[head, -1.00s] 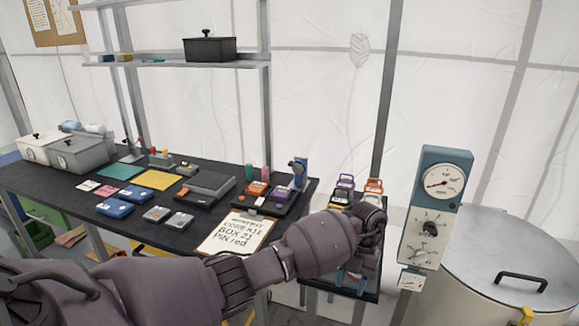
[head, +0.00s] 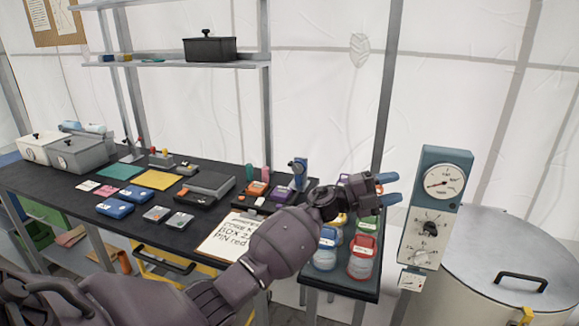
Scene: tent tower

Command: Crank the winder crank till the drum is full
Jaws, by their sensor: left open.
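My left gripper (head: 390,188) is raised above the small side table, its two blue fingertips pointing right toward the gauge panel. It is open, with nothing seen between the fingers. I cannot clearly make out a winder crank or its drum. A small blue upright device (head: 299,173) stands at the right end of the black bench; I cannot tell whether it is the winder. My left forearm crosses in front of the bench's right end. My right gripper is not in view.
Jars with coloured lids, including a red-lidded one (head: 363,257), stand on the side table (head: 343,284) below my gripper. A gauge panel (head: 436,205) and a large lidded drum-shaped vessel (head: 503,255) stand at right. The black bench (head: 70,190) carries trays, boxes and a clipboard (head: 233,236).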

